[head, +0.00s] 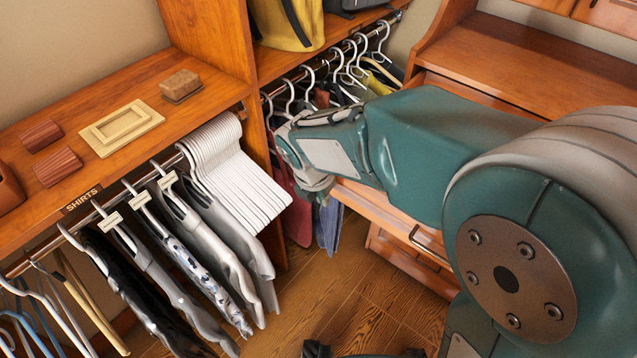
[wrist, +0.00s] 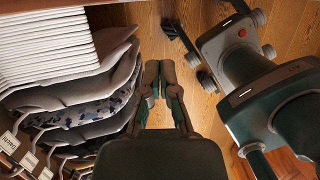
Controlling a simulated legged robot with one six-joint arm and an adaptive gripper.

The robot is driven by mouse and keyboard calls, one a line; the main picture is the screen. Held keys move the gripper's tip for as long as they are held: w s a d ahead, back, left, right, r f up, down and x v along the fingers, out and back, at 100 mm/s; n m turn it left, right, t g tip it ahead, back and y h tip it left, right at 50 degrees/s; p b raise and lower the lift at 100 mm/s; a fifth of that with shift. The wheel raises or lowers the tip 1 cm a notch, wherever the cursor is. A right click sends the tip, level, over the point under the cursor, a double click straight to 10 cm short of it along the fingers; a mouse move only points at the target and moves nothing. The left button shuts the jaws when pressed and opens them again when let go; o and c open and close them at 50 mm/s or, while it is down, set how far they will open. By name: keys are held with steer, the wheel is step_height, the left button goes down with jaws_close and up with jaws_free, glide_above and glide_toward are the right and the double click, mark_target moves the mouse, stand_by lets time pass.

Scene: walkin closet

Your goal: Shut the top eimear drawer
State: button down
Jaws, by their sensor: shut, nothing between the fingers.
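The wooden drawer unit stands at the right of the head view, largely hidden behind my arm. A drawer (head: 378,212) with a metal handle shows below my forearm and seems to stick out from the unit. My arm hides how far out it is and its inside. My gripper shows at the end of the arm in the head view (head: 314,184), left of the drawer's front. In the wrist view, my gripper (wrist: 159,74) has its fingers together with nothing between them, above the wooden floor. The drawer is not clear in the wrist view.
A rail of hanging shirts (head: 185,245) and white hangers (head: 235,170) is at the left, under a shelf (head: 100,90) with small boxes and a frame. More clothes hang behind my gripper. The wooden floor (head: 330,285) is open between shirts and drawers.

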steer(key=shift+w+d+r, duration=0.1)
steer(key=shift+w+d, duration=0.5)
steer(key=shift+w, duration=0.25)
steer(key=shift+w+d, duration=0.55)
steer(key=shift+w, duration=0.25)
steer(key=shift+w, duration=0.1)
